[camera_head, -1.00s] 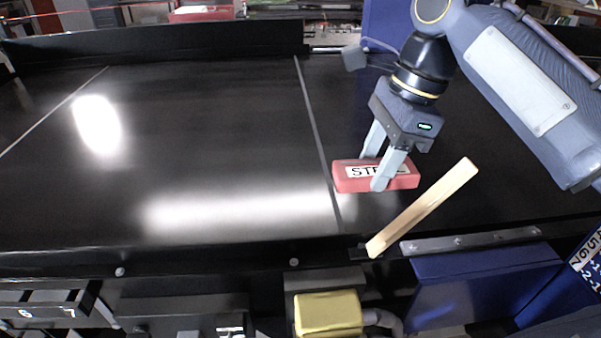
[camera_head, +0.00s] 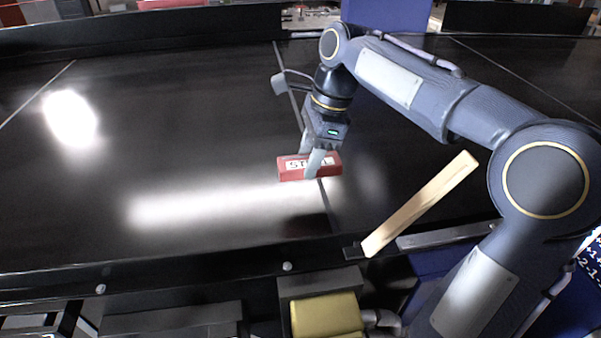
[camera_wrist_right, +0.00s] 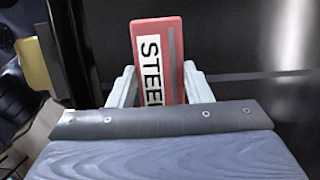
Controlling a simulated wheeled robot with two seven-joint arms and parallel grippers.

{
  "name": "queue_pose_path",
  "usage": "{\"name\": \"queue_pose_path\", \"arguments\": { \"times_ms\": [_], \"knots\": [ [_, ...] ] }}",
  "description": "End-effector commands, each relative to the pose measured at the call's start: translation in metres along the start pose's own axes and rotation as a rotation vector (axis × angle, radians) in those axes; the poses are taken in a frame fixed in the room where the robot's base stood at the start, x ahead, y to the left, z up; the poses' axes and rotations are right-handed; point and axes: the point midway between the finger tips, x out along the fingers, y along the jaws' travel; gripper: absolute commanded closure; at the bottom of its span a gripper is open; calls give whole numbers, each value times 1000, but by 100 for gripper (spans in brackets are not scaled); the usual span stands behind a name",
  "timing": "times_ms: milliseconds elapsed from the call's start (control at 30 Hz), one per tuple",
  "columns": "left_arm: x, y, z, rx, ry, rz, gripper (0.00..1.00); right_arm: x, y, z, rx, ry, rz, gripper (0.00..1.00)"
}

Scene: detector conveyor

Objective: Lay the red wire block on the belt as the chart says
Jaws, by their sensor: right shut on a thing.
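The red block (camera_head: 309,166) carries a white label that reads "STEEL" in the right wrist view (camera_wrist_right: 172,50). My right gripper (camera_head: 311,165) is shut on it, with one finger on each side. The block is over the black belt (camera_head: 200,130), near the thin seam line. I cannot tell whether it touches the belt. Part of the label is hidden behind a finger in the head view. My left gripper is not in view. No chart is readable here.
A pale wooden bar (camera_head: 420,205) slants over the belt's front edge, right of the block. A yellow box (camera_head: 325,315) sits below the front rail. A low black wall (camera_head: 130,32) runs along the belt's back. The belt left of the block is clear.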

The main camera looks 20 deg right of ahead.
Motion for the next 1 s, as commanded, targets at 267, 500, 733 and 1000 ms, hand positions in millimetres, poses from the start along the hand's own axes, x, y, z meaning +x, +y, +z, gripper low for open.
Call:
{"name": "queue_pose_path", "arguments": {
  "times_ms": [267,500,733,1000],
  "knots": [
    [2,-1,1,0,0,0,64,29,-21,1,-1,0,0,80],
    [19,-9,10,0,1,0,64,58,-28,-4,0,-1,-1,80],
    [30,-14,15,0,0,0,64,68,-28,-7,-1,-1,-2,80],
    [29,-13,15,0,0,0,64,70,-28,-7,0,0,-1,80]
  ]
}}
